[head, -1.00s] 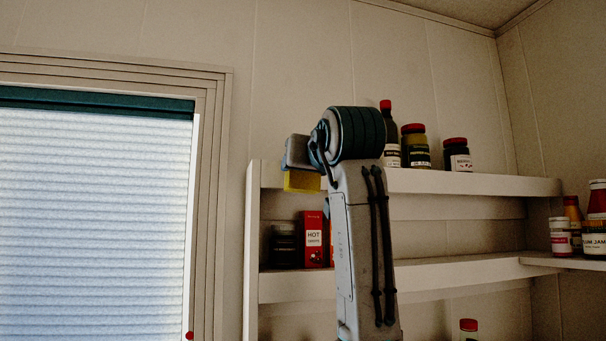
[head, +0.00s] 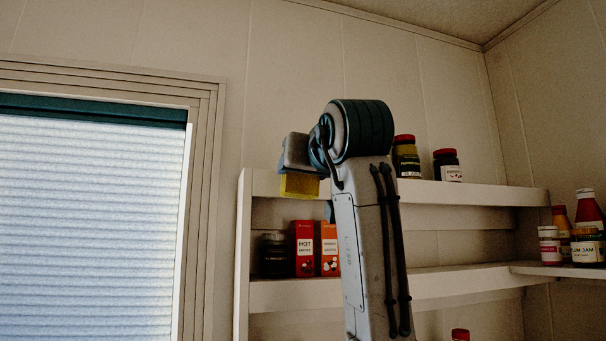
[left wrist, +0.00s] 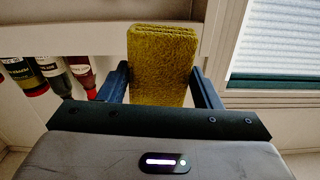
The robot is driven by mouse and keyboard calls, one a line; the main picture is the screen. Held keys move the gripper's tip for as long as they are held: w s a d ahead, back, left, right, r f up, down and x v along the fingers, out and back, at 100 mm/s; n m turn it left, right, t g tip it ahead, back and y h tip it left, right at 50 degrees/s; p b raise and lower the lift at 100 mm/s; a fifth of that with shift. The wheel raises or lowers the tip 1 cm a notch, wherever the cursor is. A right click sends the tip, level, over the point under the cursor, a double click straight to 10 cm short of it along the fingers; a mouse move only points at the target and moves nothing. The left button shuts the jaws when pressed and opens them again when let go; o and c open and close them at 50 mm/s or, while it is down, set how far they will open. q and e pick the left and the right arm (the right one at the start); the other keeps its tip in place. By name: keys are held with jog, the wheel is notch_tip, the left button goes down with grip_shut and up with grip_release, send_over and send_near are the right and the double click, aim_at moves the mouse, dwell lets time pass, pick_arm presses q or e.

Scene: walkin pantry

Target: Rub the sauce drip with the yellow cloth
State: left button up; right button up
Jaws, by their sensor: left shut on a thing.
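The yellow cloth (head: 299,185) is a thick, fuzzy block hanging below my left gripper (head: 297,158) in the head view. In the left wrist view the cloth (left wrist: 160,65) stands between the two dark fingers, which are shut on it. The gripper is in front of the upper left of the white shelves, right of the window; I cannot tell whether the cloth touches anything. The sauce drip is not seen in the current views. My right gripper is not in view.
White shelves (head: 470,193) hold jars (head: 446,165), a red box (head: 304,248) and an orange box (head: 329,248). More jars and bottles (head: 588,212) stand at the right. The window (head: 90,220) has a lowered blind. The wall above the shelves is bare.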

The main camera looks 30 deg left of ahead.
pick_arm(q)
jog(key=shift+w+a, duration=0.1)
jog(key=shift+a, duration=0.15)
jog(key=shift+w, duration=0.1)
jog(key=shift+w+a+p, duration=0.3)
jog(key=shift+w+a, duration=0.1)
jog(key=shift+a, duration=0.1)
jog(key=shift+p+x, duration=0.55)
jog(key=shift+x, duration=2.15)
jog(key=shift+p+x, duration=0.3)
jog(key=shift+x, duration=0.75)
jog(key=shift+f, duration=0.1)
